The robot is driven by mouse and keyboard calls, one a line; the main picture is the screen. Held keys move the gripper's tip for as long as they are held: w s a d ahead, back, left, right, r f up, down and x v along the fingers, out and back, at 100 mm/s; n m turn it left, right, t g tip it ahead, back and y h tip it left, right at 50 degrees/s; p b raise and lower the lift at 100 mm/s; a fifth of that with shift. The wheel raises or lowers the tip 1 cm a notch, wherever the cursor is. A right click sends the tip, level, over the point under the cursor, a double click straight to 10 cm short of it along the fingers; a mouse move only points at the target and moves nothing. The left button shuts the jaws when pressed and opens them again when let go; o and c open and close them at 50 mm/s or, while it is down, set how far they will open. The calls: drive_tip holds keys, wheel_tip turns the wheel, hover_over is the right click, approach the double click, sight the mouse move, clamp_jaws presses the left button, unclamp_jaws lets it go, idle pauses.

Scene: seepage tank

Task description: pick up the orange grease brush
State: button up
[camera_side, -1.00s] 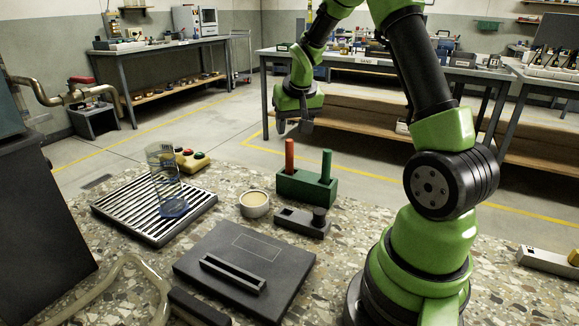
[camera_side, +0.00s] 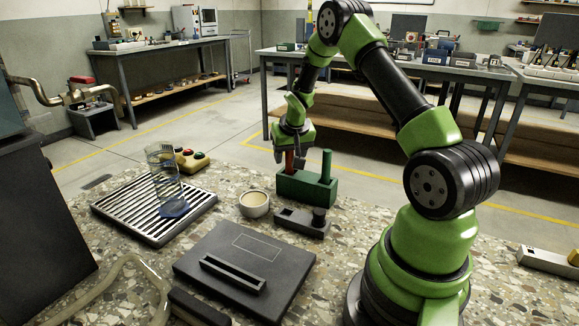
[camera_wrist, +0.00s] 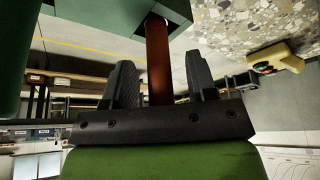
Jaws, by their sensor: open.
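The orange grease brush (camera_side: 289,161) shows as an orange-red rod upright in the left part of a green holder block (camera_side: 305,187). A green rod (camera_side: 326,166) stands in the same block to its right. My gripper (camera_side: 288,157) is open, pointing down at the brush from above. In the wrist view, the brush (camera_wrist: 158,60) runs between the two open fingers of my gripper (camera_wrist: 161,72), with a gap to each finger. The holder block (camera_wrist: 175,12) is at the top. The brush's lower end is hidden inside the block.
A grey block with a knob (camera_side: 302,222) and a small cream bowl (camera_side: 254,204) are in front of the holder. A slatted tray (camera_side: 135,208) bears a glass cylinder (camera_side: 161,165). A yellow button box (camera_side: 190,160) stands behind it. A dark plate (camera_side: 245,270) lies nearer.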

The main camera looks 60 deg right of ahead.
drive_tip(key=shift+c, duration=0.2)
clamp_jaws()
drive_tip(key=shift+r, duration=0.15)
wheel_tip(320, 180, up, 10)
drive_tip(key=shift+f, duration=0.1)
